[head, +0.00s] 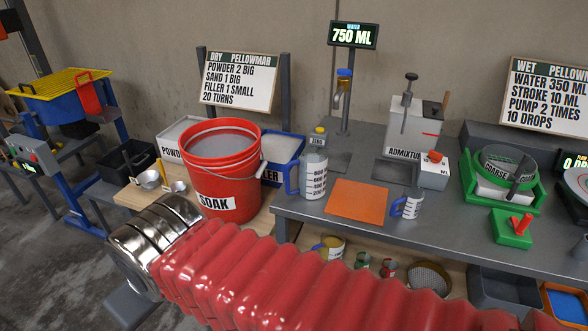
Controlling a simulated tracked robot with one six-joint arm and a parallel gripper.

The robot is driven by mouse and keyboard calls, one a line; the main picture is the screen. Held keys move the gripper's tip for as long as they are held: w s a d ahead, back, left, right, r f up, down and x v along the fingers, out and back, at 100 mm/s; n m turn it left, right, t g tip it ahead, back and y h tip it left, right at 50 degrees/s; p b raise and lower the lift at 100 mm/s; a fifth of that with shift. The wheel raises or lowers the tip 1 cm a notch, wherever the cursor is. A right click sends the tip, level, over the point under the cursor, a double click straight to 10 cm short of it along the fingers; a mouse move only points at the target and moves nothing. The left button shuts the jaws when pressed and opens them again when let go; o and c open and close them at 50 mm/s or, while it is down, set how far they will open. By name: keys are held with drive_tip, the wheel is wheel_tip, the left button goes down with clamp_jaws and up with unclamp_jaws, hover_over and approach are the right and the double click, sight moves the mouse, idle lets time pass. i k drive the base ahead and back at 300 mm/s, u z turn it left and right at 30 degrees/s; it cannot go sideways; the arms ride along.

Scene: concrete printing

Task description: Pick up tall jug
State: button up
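A clear jug (313,176) with dark graduation marks and a blue handle on its left stands upright on the grey bench (455,232), near the bench's left end. It is the taller of two marked jugs. A smaller jug (413,204), also with a blue handle, stands to its right, past an orange mat (357,201). My red ribbed arm crosses the bottom of the view and ends in a silver joint at the left, in front of the bench. My gripper's fingers do not show. Nothing touches the tall jug that I can see.
A red bucket (222,185) labelled SOAK stands left of the tall jug, before white and blue bins. A tap (343,88) under a 750 ML display and an admixture pump (409,125) stand farther back.

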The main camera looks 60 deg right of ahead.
sight(311, 162)
drive_tip(key=i, duration=0.95)
drive_tip(key=z, duration=1.5)
